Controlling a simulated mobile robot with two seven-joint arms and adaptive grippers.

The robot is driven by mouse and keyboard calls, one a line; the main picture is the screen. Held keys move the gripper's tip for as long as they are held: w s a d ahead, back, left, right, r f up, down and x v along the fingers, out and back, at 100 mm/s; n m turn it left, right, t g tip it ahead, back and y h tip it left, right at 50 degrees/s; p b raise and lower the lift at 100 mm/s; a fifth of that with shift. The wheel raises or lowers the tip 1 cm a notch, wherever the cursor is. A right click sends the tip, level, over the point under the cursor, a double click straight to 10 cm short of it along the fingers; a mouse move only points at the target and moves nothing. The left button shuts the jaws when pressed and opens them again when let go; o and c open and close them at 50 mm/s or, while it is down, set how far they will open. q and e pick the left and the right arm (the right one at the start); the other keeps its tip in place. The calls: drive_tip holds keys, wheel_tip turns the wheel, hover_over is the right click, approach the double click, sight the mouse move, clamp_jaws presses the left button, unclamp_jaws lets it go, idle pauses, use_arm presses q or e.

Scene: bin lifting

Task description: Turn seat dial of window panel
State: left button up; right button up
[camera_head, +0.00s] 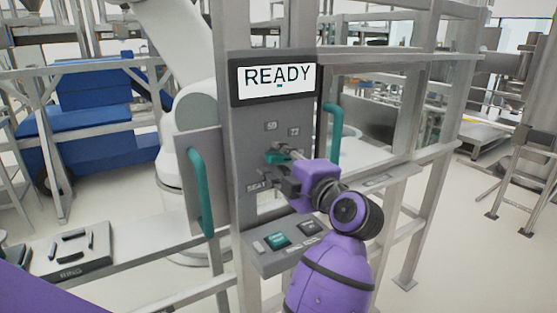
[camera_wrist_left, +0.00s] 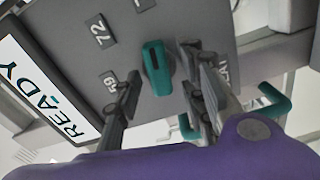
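The teal seat dial (camera_head: 273,158) sits on the grey upright window panel (camera_head: 246,128), between the number labels above and the SEAT label below. In the left wrist view the dial (camera_wrist_left: 157,68) is a teal bar with a dark mark near one end. My left gripper (camera_head: 274,168) is at the panel face, its purple wrist coming from the lower right. In the wrist view my left gripper (camera_wrist_left: 160,72) is open, one dark finger on each side of the dial. Gaps show between fingers and dial; contact cannot be told. My right gripper is not in view.
A screen (camera_head: 275,78) reading READY tops the panel. Teal handles stand left (camera_head: 200,190) and right (camera_head: 333,130) of the panel. A button shelf (camera_head: 290,243) juts out below, under my wrist. A grey block marked RING (camera_head: 70,250) lies at the lower left.

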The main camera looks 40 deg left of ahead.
use_arm(q)
drive_tip(key=shift+w+a, duration=0.1)
clamp_jaws()
